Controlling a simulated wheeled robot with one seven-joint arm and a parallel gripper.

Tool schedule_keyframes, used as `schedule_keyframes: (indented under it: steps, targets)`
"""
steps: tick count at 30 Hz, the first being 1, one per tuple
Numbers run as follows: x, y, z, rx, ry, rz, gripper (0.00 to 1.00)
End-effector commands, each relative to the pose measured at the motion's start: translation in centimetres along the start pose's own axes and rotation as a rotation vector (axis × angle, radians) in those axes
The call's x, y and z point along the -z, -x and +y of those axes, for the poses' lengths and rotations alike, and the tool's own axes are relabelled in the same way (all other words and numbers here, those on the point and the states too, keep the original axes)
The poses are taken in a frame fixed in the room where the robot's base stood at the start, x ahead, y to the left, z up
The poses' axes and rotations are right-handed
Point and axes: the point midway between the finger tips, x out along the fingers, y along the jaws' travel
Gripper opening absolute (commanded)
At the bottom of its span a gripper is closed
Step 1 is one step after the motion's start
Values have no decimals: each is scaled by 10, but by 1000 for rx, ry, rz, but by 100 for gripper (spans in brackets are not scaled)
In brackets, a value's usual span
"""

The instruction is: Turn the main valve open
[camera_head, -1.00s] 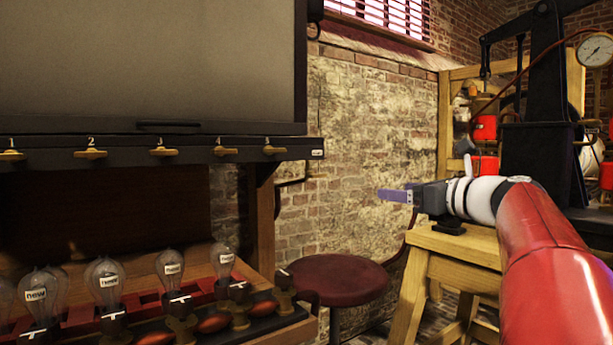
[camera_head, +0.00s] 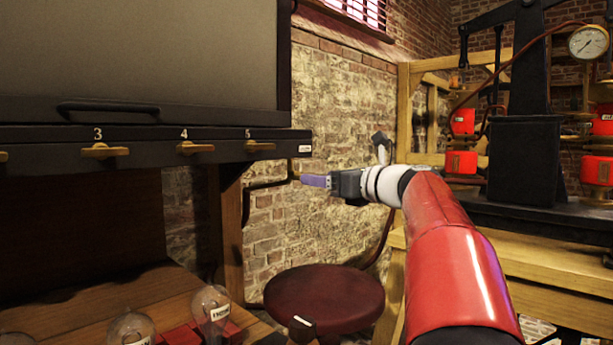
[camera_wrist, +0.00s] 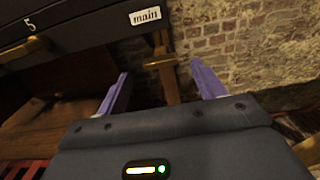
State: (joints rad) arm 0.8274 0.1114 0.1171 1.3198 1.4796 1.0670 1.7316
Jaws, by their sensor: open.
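The main valve (camera_wrist: 163,60) is a brass piece hanging under a white "main" label (camera_wrist: 145,16) at the right end of a dark panel. In the wrist view it stands upright, beyond and between the two purple fingers. In the head view the label (camera_head: 304,149) shows at the panel's end, and the valve is small and partly covered by my fingertips. My gripper (camera_head: 303,180) is open and empty, just right of and below the panel's end. In the wrist view my gripper (camera_wrist: 162,82) has its fingers apart on either side of the valve; contact cannot be told.
Brass handles numbered 3 (camera_head: 98,151), 4 (camera_head: 194,148) and 5 (camera_head: 258,147) line the panel. Glass bulbs (camera_head: 212,308) stand below it. A round red stool (camera_head: 325,298) is under my gripper. A brick wall (camera_head: 345,130) lies behind. A wooden bench (camera_head: 545,265) is at right.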

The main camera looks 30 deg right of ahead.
Motion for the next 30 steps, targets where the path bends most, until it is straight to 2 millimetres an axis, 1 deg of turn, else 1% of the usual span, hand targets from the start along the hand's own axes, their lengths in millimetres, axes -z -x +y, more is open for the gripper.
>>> schedule_keyframes:
  steps: [1,3,6,9,12,19,27,29,30]
  targets:
    - [0,-10,0,-3,-1,1,69]
    - [-1,-20,0,-2,-1,-1,69]
    - [0,-33,0,-2,-1,0,69]
    - [-1,-41,0,-1,1,0,69]
    - [0,-45,0,0,1,0,69]
    - [0,-45,0,0,1,0,69]
    - [0,-45,0,0,0,0,34]
    - [0,-45,0,0,0,0,26]
    - [0,-45,0,0,0,0,24]
